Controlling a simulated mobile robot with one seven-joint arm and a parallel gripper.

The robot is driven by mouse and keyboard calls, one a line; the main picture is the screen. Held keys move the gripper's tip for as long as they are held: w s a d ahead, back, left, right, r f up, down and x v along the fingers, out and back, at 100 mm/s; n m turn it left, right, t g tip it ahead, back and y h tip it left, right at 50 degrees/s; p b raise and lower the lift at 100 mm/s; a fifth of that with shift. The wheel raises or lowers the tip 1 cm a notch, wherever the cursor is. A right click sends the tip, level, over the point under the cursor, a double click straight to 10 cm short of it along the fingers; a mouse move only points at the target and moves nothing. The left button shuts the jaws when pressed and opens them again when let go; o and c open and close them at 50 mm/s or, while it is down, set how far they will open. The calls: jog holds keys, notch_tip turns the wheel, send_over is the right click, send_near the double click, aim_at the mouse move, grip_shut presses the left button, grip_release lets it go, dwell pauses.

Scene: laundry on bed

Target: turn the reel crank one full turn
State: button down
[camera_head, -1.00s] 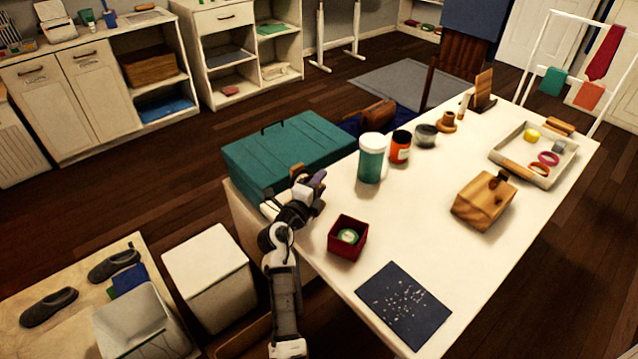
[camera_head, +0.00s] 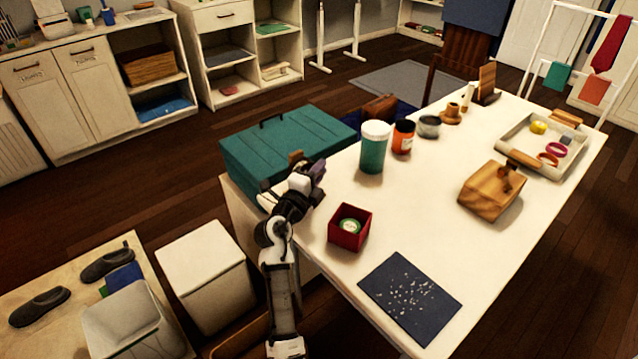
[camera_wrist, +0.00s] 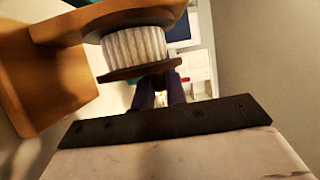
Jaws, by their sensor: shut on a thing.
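The reel shows close up in the wrist view, with a white ribbed spool (camera_wrist: 134,46) between a wooden upper flange and a brown lower disc (camera_wrist: 140,70). A wooden block of its stand (camera_wrist: 45,75) is at the left. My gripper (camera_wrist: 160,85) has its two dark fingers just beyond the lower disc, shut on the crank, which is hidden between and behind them. In the head view my gripper (camera_head: 316,172) is at the table's left edge, beside a small brown part of the reel (camera_head: 295,157); most of the reel is hidden by my arm.
A teal box (camera_head: 285,145) stands right behind my gripper. A teal jar (camera_head: 374,150), an orange jar (camera_head: 403,137) and a red open box (camera_head: 350,228) are on the white table (camera_head: 420,220). A wooden box (camera_head: 490,195) and a tray (camera_head: 505,145) stand farther right.

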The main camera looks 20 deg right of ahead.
jog(key=shift+a+n+t+h+b, duration=0.3)
jog(key=shift+n+t+h+b, duration=0.55)
jog(key=shift+b, duration=5.25)
jog(key=shift+r+t+b, duration=0.1)
jog(key=shift+t+b, duration=0.25)
jog(key=shift+b, duration=0.15)
jog(key=shift+r+b, duration=0.25)
jog(key=shift+b, duration=0.25)
jog(key=c, duration=1.5)
grip_release()
jog(key=shift+o, duration=0.2)
jog(key=shift+s+f, duration=0.1)
jog(key=shift+f, duration=0.05)
